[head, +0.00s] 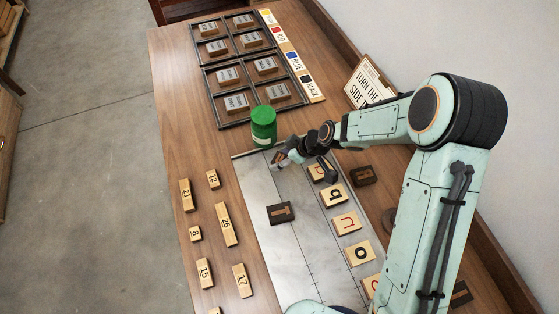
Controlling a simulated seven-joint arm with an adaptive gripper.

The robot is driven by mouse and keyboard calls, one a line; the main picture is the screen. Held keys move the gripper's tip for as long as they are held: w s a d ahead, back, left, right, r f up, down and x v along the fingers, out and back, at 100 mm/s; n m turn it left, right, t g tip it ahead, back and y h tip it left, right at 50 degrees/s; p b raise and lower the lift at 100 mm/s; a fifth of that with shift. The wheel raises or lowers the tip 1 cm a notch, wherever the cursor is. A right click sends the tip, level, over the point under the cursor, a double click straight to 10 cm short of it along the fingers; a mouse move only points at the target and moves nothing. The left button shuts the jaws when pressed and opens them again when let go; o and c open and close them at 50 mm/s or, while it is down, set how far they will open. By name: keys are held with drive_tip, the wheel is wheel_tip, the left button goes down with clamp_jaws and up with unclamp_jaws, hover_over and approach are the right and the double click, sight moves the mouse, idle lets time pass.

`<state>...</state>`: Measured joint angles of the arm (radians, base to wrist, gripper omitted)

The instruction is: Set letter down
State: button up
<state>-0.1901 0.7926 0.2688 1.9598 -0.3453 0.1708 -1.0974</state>
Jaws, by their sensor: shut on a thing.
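My gripper (282,158) is at the far end of the metal plate (265,185), just below the green cylinder. It is small and partly hidden by my own wrist. It is shut on a small brownish piece, probably a letter block; its character cannot be read. Whether the piece touches the plate is unclear. A dark letter block (281,213) lies on the plate nearer the camera. Light letter tiles lie in a column along the plate's right side, among them a black one (337,195), a red one (347,223) and an "o" (359,253).
The green cylinder (263,126) stands close beside my gripper. Number blocks (226,225) lie on the left. A dark block (363,176) and a sign (370,87) are on the right.

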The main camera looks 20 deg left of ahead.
drive_tip(key=shift+w+a+f, duration=0.4)
drive_tip(key=shift+w+f, duration=0.05)
drive_tip(key=shift+f, duration=0.3)
drive_tip(key=shift+w+a+f, duration=0.1)
drive_tip(key=shift+f, duration=0.8)
drive_tip(key=shift+w+a+f, duration=0.1)
drive_tip(key=shift+f, duration=0.75)
drive_tip(key=o, duration=0.8)
drive_tip(key=shift+f, duration=0.15)
drive_tip(key=shift+o, duration=0.2)
